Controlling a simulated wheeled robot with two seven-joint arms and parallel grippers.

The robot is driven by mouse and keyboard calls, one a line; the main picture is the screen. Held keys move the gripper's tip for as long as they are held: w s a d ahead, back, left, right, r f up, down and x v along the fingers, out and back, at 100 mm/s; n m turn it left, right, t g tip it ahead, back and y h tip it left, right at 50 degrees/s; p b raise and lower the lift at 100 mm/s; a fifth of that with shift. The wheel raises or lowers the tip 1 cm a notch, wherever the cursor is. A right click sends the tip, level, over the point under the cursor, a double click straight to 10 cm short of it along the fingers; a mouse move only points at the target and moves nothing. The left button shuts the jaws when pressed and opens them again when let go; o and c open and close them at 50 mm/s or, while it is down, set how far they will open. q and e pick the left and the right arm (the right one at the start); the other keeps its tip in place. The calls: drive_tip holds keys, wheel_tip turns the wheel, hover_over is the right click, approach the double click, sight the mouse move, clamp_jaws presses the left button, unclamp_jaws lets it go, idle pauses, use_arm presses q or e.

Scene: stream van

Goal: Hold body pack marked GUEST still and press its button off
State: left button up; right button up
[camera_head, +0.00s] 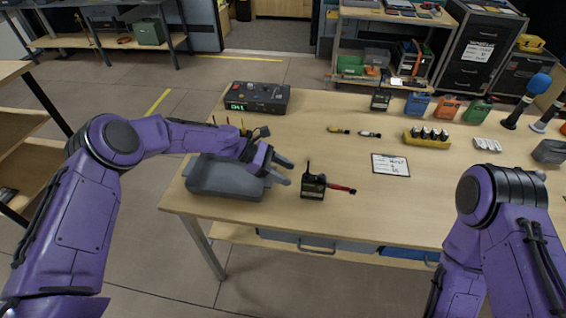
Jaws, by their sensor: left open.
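A small black body pack (313,187) with a stub antenna stands near the front edge of the table. Its front label is too small to read, so I cannot tell whether it says GUEST, and its button cannot be made out. My left gripper (284,171) is open and empty, just left of this pack, fingers pointing toward it with a small gap. Another dark pack (381,100) stands at the back, beside a blue pack (417,104), an orange pack (447,107) and a green pack (477,109). My right arm shows at lower right, its gripper out of view.
A grey tray (212,187) lies under my left wrist. A red-and-black stick (341,188) lies right of the near pack. A control box (257,97), a labelled card (390,165), a yellow battery holder (427,139) and microphones (527,98) are farther back. The front middle is clear.

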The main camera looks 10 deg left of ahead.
sight(309, 187)
use_arm(q)
drive_tip(key=b+x, duration=0.1)
drive_tip(key=x, duration=0.1)
drive_tip(key=b+x, duration=0.2)
drive_tip(key=x, duration=0.1)
drive_tip(key=b+x, duration=0.1)
drive_tip(key=x, duration=0.2)
drive_tip(key=shift+s+d+f+b, duration=0.1)
drive_tip(key=shift+s+f+b, duration=0.15)
drive_tip(key=shift+s+b, duration=0.1)
drive_tip(key=shift+w+d+f, duration=0.1)
drive_tip(key=shift+d+f, duration=0.05)
drive_tip(key=shift+d, duration=0.25)
use_arm(e)
drive_tip(key=f, duration=0.5)
drive_tip(key=shift+s+f, duration=0.1)
drive_tip(key=shift+s, duration=0.1)
use_arm(q)
drive_tip(key=c, duration=0.9)
use_arm(e)
clamp_jaws()
